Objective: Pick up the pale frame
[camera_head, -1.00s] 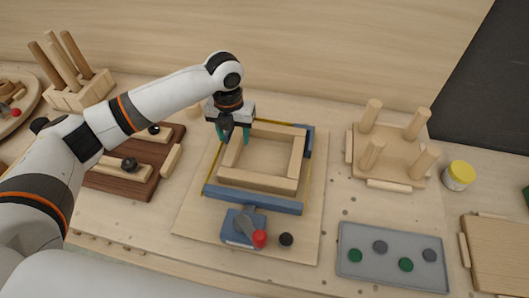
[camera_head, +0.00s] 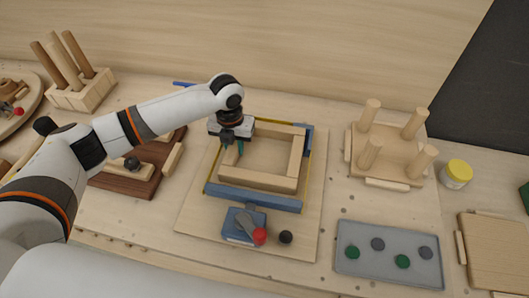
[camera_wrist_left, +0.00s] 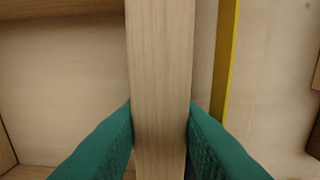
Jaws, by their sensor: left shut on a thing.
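The pale frame (camera_head: 258,180) is a square of light wooden rails lying flat inside a blue-edged fixture (camera_head: 254,198) on a wooden board. My left gripper (camera_head: 232,153) is at the frame's left rail, pointing down. In the left wrist view, its teal fingers (camera_wrist_left: 160,140) press on both sides of the pale rail (camera_wrist_left: 160,60). The gripper hides part of the left rail and the back left corner in the head view. My right gripper is not in view.
A blue clamp block (camera_head: 243,226) with a red-knobbed lever stands in front of the fixture. A pegged stand (camera_head: 388,150), a grey tray (camera_head: 388,275) and a yellow-lidded jar (camera_head: 457,174) lie to the right. A dark brown board (camera_head: 128,181) lies left.

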